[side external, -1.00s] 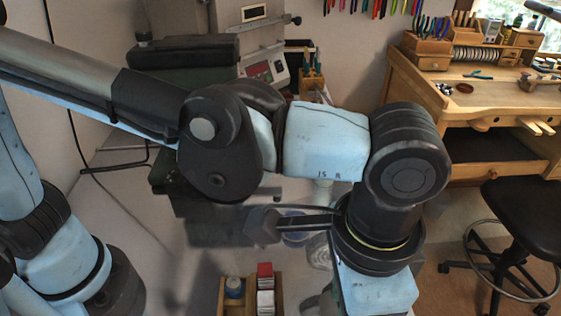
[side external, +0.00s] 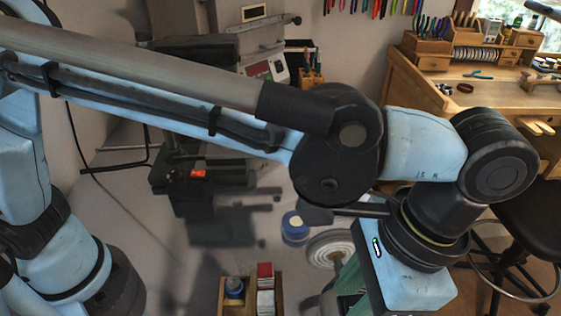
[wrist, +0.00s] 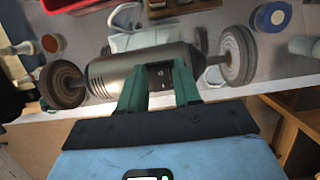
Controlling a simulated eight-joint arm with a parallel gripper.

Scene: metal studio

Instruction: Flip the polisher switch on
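The polisher is a bench motor with a grey metal body (wrist: 140,66), seen in the wrist view. A brown wheel (wrist: 63,84) is on its left end and a pale wheel (wrist: 238,55) on its right. The pale wheel also shows in the side view (side external: 331,249), where my arm hides the motor. A dark switch plate (wrist: 160,77) sits on the motor's near side. My gripper (wrist: 160,76) has its green fingers apart, one on each side of the plate in the picture. Nothing is held. Contact with the switch and its position cannot be told.
A blue-lidded jar (side external: 295,229) stands by the pale wheel. A wooden box (side external: 278,296) with small containers is at the front. A dark green machine with an orange switch (side external: 199,173) stands behind. The wrist view shows the bench's near edge and wooden compartments (wrist: 298,125) at right.

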